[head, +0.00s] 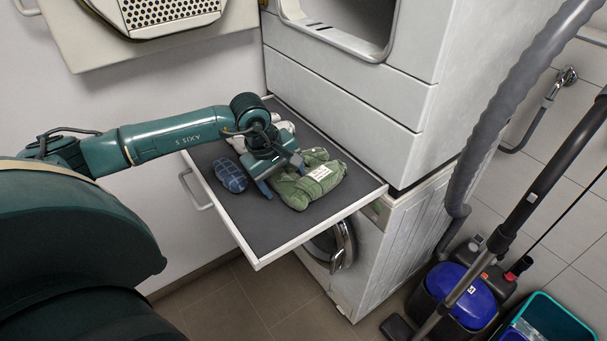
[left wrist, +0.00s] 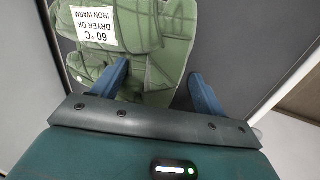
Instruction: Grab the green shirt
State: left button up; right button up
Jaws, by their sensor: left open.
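The green shirt (head: 311,180) lies crumpled on the pull-out shelf (head: 262,238), with a white care label on it. My left gripper (head: 284,183) is open over the shirt's left part, pointing down. In the left wrist view the shirt (left wrist: 160,60) fills the upper middle, and the fingers of my left gripper (left wrist: 158,85) are spread, one over the cloth and one at its right edge. I cannot tell whether they touch the shirt. My right gripper is in neither view.
A dark blue checked cloth (head: 230,175) lies on the shelf left of the gripper. A pale cloth (head: 236,144) lies behind my arm. The dryer (head: 345,80) rises behind the shelf, and a washer (head: 376,240) is below. A vacuum cleaner (head: 470,290) stands at the right.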

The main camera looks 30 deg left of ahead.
pick_arm(q)
jog(key=shift+c, duration=0.4)
jog(key=c, duration=1.1)
jog(key=shift+r, duration=0.1)
jog(key=shift+c, duration=0.2)
